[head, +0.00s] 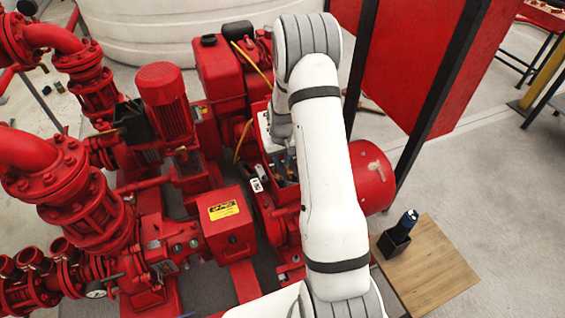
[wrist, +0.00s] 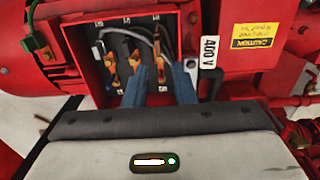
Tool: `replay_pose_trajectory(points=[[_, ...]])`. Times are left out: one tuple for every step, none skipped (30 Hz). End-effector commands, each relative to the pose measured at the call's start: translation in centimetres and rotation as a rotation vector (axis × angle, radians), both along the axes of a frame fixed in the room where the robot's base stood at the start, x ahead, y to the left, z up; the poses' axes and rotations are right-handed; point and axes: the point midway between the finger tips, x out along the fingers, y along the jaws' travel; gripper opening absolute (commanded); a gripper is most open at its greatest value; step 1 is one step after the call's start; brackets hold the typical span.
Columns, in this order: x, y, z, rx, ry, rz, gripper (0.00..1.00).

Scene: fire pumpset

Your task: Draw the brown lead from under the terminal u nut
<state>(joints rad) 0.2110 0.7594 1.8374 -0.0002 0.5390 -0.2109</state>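The open terminal box (wrist: 85,60) is at the top middle of the wrist view, with a red rim and dark interior. Several terminals with brass-orange hardware (wrist: 135,60) and small white labels stand inside, and grey leads (wrist: 140,35) curve behind them. A brownish strand (wrist: 157,38) rises at the right terminal; I cannot tell if it is the brown lead. The labels are too small to read, so I cannot tell which is terminal u. My gripper (wrist: 160,83) has its two blue-grey fingers apart at the box's lower edge, with nothing seen between them. In the head view my arm mostly hides it.
A 400 V plate (wrist: 210,55) and a yellow caution label (wrist: 254,36) are right of the box. Red pumps and pipes (head: 75,180) crowd the left in the head view. A wooden table (head: 440,270) at the lower right holds a black holder (head: 394,243) with a dark-blue-topped item.

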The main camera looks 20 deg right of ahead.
Motion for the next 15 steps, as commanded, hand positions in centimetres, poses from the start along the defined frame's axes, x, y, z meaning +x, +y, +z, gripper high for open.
replay_pose_trajectory(points=[[0.1,-0.2,-0.8,0.001,0.003,-0.001,0.24],[0.2,-0.3,-1.1,0.001,0.004,-0.001,0.24],[0.2,-0.4,-1.4,0.001,0.005,-0.001,0.24],[0.2,-0.4,-1.6,0.001,0.005,-0.001,0.24],[0.2,-0.5,-1.7,0.001,0.005,-0.001,0.24],[0.3,-0.5,-1.8,0.001,0.005,-0.001,0.24],[0.3,-0.5,-1.9,0.001,0.005,-0.001,0.24],[0.2,-0.5,-1.9,0.001,0.005,-0.001,0.24],[0.2,-0.5,-2.1,0.001,0.005,-0.001,0.24],[0.2,-0.5,-2.2,0.001,0.006,-0.001,0.24],[0.2,-0.5,-2.4,0.001,0.006,-0.001,0.24],[0.2,-0.5,-2.6,0.001,0.006,-0.001,0.24],[0.2,-0.5,-2.8,0.001,0.006,-0.001,0.24],[0.2,-0.5,-3.0,0.002,0.007,-0.001,0.24],[0.2,-0.5,-3.3,0.002,0.007,-0.001,0.24]])
